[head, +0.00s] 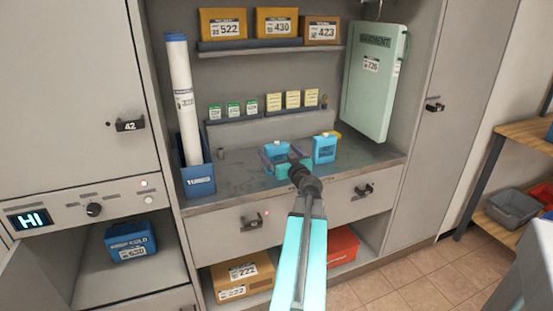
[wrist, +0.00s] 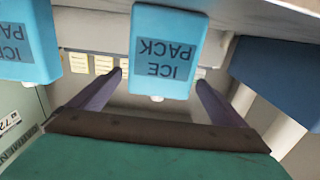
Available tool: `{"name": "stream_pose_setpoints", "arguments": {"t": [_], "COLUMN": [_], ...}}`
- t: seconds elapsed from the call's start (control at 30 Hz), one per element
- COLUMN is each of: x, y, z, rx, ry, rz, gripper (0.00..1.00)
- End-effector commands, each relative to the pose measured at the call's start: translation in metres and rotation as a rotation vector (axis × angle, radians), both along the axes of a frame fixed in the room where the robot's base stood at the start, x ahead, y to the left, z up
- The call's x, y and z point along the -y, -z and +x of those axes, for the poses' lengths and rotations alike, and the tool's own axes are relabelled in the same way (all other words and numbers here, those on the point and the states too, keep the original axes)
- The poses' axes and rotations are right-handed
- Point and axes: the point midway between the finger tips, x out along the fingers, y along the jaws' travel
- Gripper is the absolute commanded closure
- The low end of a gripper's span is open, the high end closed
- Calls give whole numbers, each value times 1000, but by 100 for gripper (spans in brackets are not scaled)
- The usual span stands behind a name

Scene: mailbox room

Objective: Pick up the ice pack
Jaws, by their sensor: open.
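Two light-blue ice packs stand on the grey counter. One ice pack (head: 276,149) is directly in front of my gripper (head: 282,158), partly hidden by it in the head view. In the wrist view the same pack (wrist: 165,48) appears upside down, labelled "ICE PACK", centred between the fingers of my gripper (wrist: 160,80). The fingers are open, with a gap on each side of the pack. I cannot tell how far they reach along it. The second ice pack (head: 325,149) stands to the right; the wrist view shows it at the left edge (wrist: 25,42).
A blue bin (head: 199,181) with white tubes stands left on the counter (head: 235,178). A pale green garment case (head: 375,82) hangs at right. Small cards line the low shelf behind. A blue keep-cold box (head: 130,240) sits in the open lower-left compartment. Bare counter lies left of the gripper.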

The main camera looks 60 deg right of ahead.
Motion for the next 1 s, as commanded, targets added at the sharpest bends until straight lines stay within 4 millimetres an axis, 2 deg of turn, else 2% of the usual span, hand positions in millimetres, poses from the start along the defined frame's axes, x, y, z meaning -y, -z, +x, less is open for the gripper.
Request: {"name": "stream_pose_setpoints", "arguments": {"t": [0.13, 0.67, 1.0], "x": [5, 8, 25], "y": [0, -1, -2], "z": [6, 11, 36], "rx": [1, 1, 0], "ry": [1, 1, 0], "rz": [1, 1, 2], "gripper": [4, 4, 4]}}
